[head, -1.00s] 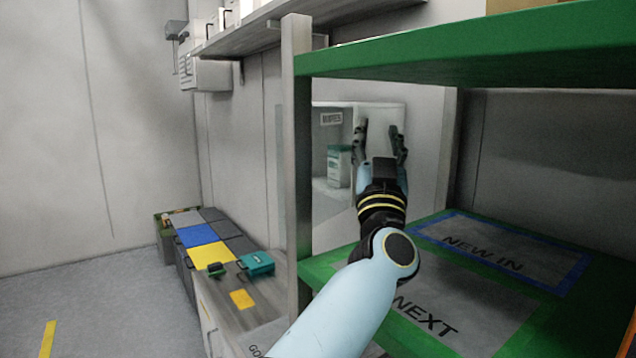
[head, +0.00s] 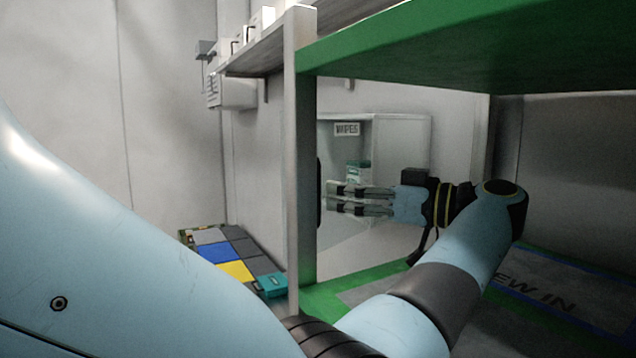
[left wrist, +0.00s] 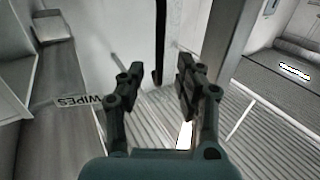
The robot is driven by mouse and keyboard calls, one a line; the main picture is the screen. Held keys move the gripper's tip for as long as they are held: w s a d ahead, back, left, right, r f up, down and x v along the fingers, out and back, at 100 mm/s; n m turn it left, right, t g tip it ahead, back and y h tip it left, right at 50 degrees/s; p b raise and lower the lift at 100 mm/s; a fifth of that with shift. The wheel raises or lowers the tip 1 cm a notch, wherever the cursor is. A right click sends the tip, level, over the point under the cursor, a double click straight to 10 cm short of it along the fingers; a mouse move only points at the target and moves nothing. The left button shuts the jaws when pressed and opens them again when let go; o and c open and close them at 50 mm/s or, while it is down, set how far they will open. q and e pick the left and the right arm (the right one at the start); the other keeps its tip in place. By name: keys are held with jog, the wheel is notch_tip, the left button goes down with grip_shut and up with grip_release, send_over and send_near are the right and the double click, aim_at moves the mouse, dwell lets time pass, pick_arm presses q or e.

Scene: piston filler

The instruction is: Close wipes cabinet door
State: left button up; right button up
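The white wipes cabinet (head: 400,135) hangs on the back wall, with a "WIPES" label (head: 346,129) at its upper front. Its door (head: 335,235) stands open; a dark upright handle (head: 319,190) shows beside the metal post. In the left wrist view the pale door panel (left wrist: 115,35) and black handle (left wrist: 160,40) lie beyond the fingers. My left gripper (head: 335,197) points left in front of the cabinet, fingers apart and empty. It also shows in the left wrist view (left wrist: 157,75). I cannot tell whether it touches the door. My right gripper is not in view.
A metal post (head: 301,160) and a green upper shelf (head: 470,50) frame the reach. A green-edged lower shelf (head: 350,288) lies below. A teal pack (head: 357,170) shows at the cabinet. Coloured bins (head: 212,256) stand at the lower left.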

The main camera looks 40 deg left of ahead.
pick_arm(q)
jog(key=p+x, duration=0.1)
jog(key=x, duration=0.4)
jog(key=shift+s+a, duration=0.1)
jog(key=shift+a, duration=0.3)
jog(key=shift+c, duration=0.9)
grip_shut()
